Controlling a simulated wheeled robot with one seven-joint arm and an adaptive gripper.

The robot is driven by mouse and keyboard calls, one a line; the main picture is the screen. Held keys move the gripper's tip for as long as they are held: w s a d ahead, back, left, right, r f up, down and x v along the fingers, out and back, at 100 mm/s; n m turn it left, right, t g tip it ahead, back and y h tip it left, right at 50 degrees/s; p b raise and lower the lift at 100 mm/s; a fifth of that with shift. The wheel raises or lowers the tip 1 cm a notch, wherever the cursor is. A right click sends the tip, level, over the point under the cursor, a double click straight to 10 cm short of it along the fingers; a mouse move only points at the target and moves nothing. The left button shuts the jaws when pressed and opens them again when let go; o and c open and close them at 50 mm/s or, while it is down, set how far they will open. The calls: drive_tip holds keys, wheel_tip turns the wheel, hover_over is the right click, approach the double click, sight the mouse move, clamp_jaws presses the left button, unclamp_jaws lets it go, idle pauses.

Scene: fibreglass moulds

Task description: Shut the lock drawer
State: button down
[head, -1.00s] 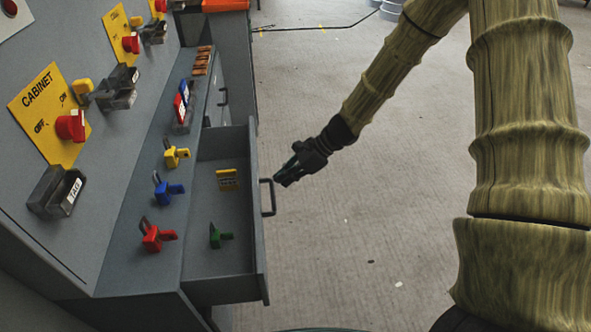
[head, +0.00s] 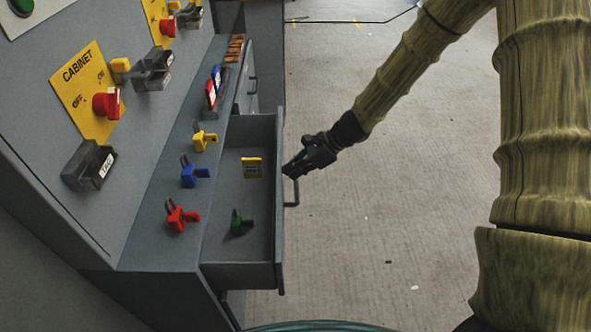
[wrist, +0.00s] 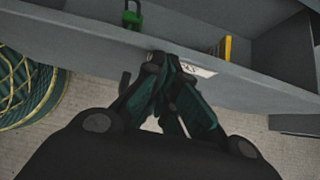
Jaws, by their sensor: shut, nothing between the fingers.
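The lock drawer (head: 240,272) is pulled out from the grey cabinet, with a dark bar handle (head: 292,192) on its front. Inside it lie a green padlock (head: 241,223) and a yellow tag-like piece (head: 252,168). My gripper (head: 288,172) is shut and empty, right at the drawer front by the upper end of the handle. In the wrist view the fingertips (wrist: 158,62) are at the drawer's front panel, beside a white label (wrist: 197,69). I cannot tell whether they touch it. The green padlock (wrist: 132,15) shows beyond the panel.
Red (head: 180,215), blue (head: 193,174) and yellow (head: 204,137) padlocks stand on the ledge left of the drawer. A sloped panel with a yellow CABINET plate (head: 84,88) rises behind them. The floor (head: 400,200) to the right is mostly clear.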

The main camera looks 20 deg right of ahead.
drive_tip(key=w+a, duration=0.2)
drive_tip(key=a, duration=0.6)
drive_tip(key=w+a+p, duration=0.1)
drive_tip(key=w+a, duration=0.1)
drive_tip(key=a, duration=0.6)
drive_tip(key=shift+w, duration=0.3)
drive_tip(key=shift+a, duration=0.1)
drive_tip(key=shift+s+d+f+p+v, duration=0.1)
drive_tip(key=shift+d+f+p+v, duration=0.35)
drive_tip(key=shift+v, duration=1.7)
drive_tip(key=shift+s+d+f+p+v, duration=0.1)
drive_tip(key=shift+d+f+p+v, duration=0.3)
drive_tip(key=shift+v, duration=1.8)
drive_tip(key=shift+s+d+f+p+v, duration=0.15)
drive_tip(key=shift+p+v, duration=0.45)
drive_tip(key=shift+v, duration=1.55)
